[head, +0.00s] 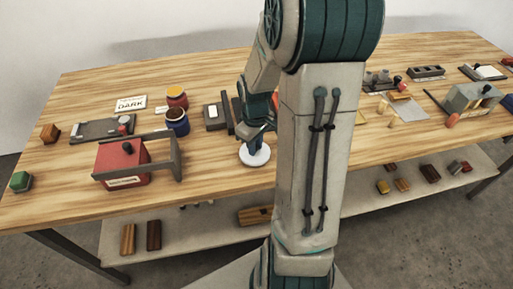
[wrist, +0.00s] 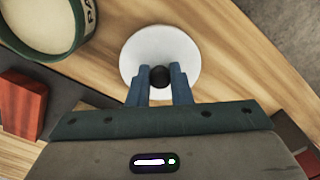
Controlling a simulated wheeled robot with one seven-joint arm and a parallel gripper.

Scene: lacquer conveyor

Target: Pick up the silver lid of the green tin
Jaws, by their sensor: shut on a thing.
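The silver lid, a pale round disc (head: 256,156) with a black knob (wrist: 159,75), is at my gripper near the front of the table. In the wrist view the lid (wrist: 160,45) lies beyond the fingertips. My gripper (wrist: 159,73) is shut on the knob, with one blue finger on each side; in the head view my gripper (head: 259,138) is right above the lid. I cannot tell whether the lid touches the table. A round green tin (wrist: 79,38) with a cream inside and partial lettering stands at the upper left of the wrist view. My arm hides part of the table in the head view.
A red box (head: 122,163) with a grey frame stands left of the lid. A blue jar (head: 177,122) and a red jar (head: 176,97) stand behind it. A reddish block (wrist: 22,104) is at the left of the wrist view. The front table edge is close.

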